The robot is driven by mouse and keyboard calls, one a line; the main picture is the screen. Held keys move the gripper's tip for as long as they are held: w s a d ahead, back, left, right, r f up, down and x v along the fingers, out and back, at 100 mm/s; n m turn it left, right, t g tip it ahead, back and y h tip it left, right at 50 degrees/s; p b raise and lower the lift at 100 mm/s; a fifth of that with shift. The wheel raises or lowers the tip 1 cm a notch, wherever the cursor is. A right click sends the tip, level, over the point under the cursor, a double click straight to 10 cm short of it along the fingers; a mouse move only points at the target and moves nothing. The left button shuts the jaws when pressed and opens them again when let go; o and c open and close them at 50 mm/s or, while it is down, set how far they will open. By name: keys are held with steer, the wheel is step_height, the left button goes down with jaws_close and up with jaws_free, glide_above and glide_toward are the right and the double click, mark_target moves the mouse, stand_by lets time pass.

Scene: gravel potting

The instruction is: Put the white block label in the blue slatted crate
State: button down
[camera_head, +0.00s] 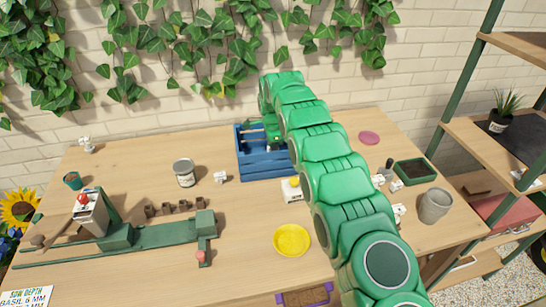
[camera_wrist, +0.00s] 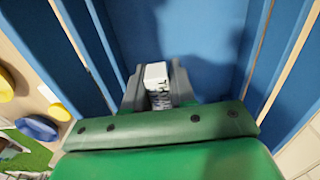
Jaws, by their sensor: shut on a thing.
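The blue slatted crate (camera_head: 262,170) stands at the back middle of the table. My arm reaches over its right side, and my gripper (camera_head: 273,140) is at the crate, partly hidden by the arm. In the wrist view my gripper (camera_wrist: 156,92) is shut on a white block label (camera_wrist: 156,72), held between the grey fingertips. Blue crate walls (camera_wrist: 88,22) and floor fill most of that view around the block. The block lies over the crate's inside; I cannot tell whether it touches the floor. In the head view the held block cannot be made out.
A yellow bowl (camera_head: 292,240) lies in front. A dark green tray (camera_head: 415,171) and a grey pot (camera_head: 435,205) are at right. A green bench device (camera_head: 130,238) is at front left.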

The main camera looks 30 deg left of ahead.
steer(key=shift+f, duration=1.85)
steer(key=shift+f, duration=0.15)
steer(key=c, duration=0.9)
jaws_free()
steer(key=shift+c, duration=0.2)
step_height(320, 180, up, 12)
steer(key=shift+r, duration=0.1)
